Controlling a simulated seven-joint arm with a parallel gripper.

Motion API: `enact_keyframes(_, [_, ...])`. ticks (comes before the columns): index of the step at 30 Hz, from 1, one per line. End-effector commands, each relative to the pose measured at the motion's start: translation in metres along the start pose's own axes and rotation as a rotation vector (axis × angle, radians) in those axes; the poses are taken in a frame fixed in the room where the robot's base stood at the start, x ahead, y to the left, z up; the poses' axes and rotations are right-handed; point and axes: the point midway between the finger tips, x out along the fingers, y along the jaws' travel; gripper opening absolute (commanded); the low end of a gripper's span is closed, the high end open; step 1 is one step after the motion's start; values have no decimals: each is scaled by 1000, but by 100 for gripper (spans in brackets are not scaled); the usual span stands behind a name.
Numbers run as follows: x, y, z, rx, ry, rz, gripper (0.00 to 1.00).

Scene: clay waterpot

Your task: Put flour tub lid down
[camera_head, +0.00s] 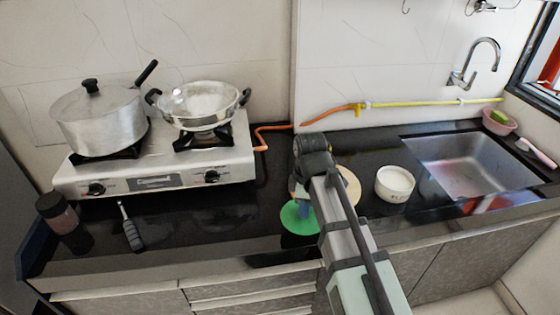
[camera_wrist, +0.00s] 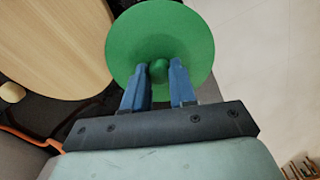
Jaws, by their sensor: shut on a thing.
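The flour tub lid is a green round disc with a small green knob (camera_wrist: 158,68); its flat green face (camera_wrist: 135,30) fills the top middle of the wrist view. My gripper (camera_wrist: 160,80) has its two blue fingers on either side of the knob, shut on it. In the head view the green lid (camera_head: 299,218) shows near the counter's front edge, partly hidden by my arm. Whether it touches the counter is hard to tell. A white round tub (camera_head: 395,183) with pale contents stands uncovered to the right of my arm.
A round wooden board (camera_head: 350,186) lies beside the lid, partly behind my arm. The stove (camera_head: 160,165) holds a lidded pot (camera_head: 100,120) and a wok (camera_head: 199,106). A jar (camera_head: 57,212) and a grey-handled tool (camera_head: 131,230) are left. The sink (camera_head: 470,165) is right.

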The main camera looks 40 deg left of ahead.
Motion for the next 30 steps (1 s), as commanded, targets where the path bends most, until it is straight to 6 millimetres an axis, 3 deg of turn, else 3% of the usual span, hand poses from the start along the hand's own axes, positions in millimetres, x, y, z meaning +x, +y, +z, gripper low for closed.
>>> enact_keyframes(1, [8,-30,3,2,-1,-1,0])
enact_keyframes(3, [16,-55,7,22,-1,-1,0])
enact_keyframes(7, [25,-90,23,105,-1,-1,0])
enact_keyframes(10, [28,-102,29,178,0,0,0])
enact_keyframes(23, [28,-96,27,413,0,0,0])
enact_keyframes(30, [28,-55,11,423,0,0,0])
